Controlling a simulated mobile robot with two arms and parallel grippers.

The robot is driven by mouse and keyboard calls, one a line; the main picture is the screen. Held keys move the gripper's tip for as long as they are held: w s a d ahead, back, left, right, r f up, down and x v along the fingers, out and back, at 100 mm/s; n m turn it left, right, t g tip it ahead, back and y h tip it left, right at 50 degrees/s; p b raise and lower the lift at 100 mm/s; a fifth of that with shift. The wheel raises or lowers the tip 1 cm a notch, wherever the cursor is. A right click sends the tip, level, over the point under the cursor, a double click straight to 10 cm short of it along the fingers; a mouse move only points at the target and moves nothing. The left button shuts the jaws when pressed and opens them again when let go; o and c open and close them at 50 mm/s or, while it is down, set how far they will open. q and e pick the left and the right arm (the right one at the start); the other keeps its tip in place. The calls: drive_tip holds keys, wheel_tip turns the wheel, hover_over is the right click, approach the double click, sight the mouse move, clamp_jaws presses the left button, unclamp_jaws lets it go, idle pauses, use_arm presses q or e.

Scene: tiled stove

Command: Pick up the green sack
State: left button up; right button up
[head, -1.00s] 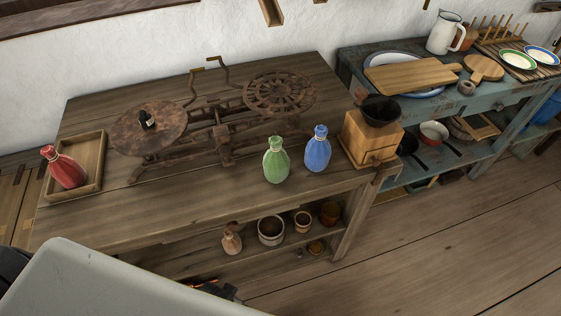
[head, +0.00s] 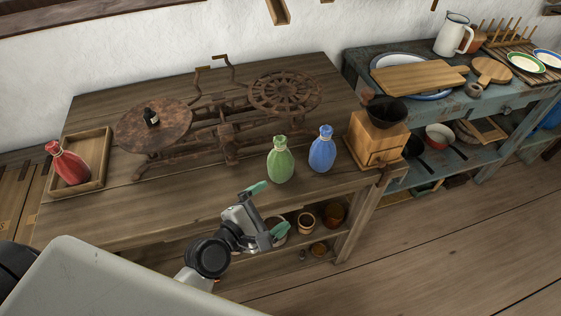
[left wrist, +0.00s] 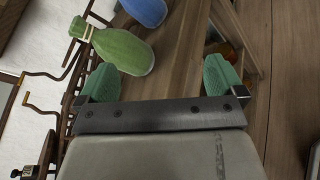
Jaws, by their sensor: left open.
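The green sack (head: 280,161) stands upright near the front edge of the wooden table, tied at its neck. It also shows in the left wrist view (left wrist: 122,50), beyond the fingertips and to the left of the middle between them. My left gripper (head: 268,208) is open and empty, with green finger pads. It is at the table's front edge, short of the sack and apart from it. In the left wrist view the gripper (left wrist: 160,80) shows both pads spread. My right gripper is not in view.
A blue sack (head: 322,150) stands just right of the green one. A wooden grinder (head: 374,142) is farther right. A rusty scale (head: 229,143) stands behind. A red sack (head: 70,165) leans in a wooden tray (head: 101,158) at left. Pots sit on the shelf below.

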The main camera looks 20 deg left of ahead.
sight(274, 168)
use_arm(q)
drive_tip(key=w+a+n+t+y, duration=0.1)
drive_tip(key=n, duration=0.2)
drive_tip(key=w+a+n+t+y, duration=0.1)
drive_tip(key=n, duration=0.3)
drive_tip(key=w+a+r+n+t+y, duration=0.1)
drive_tip(key=n, duration=0.3)
drive_tip(key=shift+a, duration=0.15)
drive_tip(key=p+x, duration=0.1)
drive_tip(key=x, duration=0.4)
drive_tip(key=shift+w, duration=0.15)
drive_tip(key=x, duration=0.2)
drive_tip(key=p+x, duration=0.1)
drive_tip(key=x, duration=0.1)
drive_tip(key=shift+w+r, duration=0.1)
drive_tip(key=shift+r, duration=0.2)
drive_tip(key=shift+w+f, duration=0.1)
drive_tip(key=shift+w, duration=0.45)
drive_tip(key=c, duration=1.1)
